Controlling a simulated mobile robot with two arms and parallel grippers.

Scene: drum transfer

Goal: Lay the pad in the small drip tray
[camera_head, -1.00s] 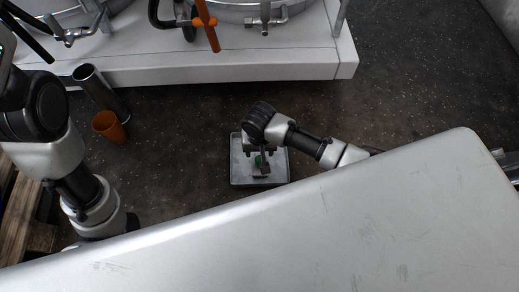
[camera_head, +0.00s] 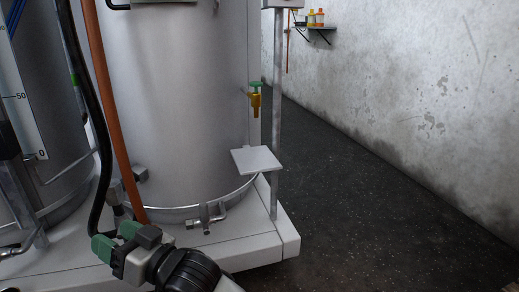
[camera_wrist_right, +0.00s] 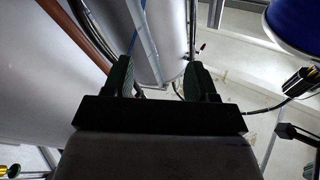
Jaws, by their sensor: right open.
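My right gripper (camera_head: 116,238) shows at the lower left of the head view, in front of the tank's base. Its two green-padded fingers are apart. In the right wrist view the gripper (camera_wrist_right: 160,79) is open, with nothing between its fingers. My left gripper is out of view.
A large steel tank (camera_head: 175,100) stands on a white plinth (camera_head: 262,240), with an orange hose (camera_head: 105,105) hanging close to my right gripper. A pale square plate (camera_head: 257,160) juts out beside a metal post (camera_head: 277,110). Dark floor (camera_head: 370,215) at the right is clear.

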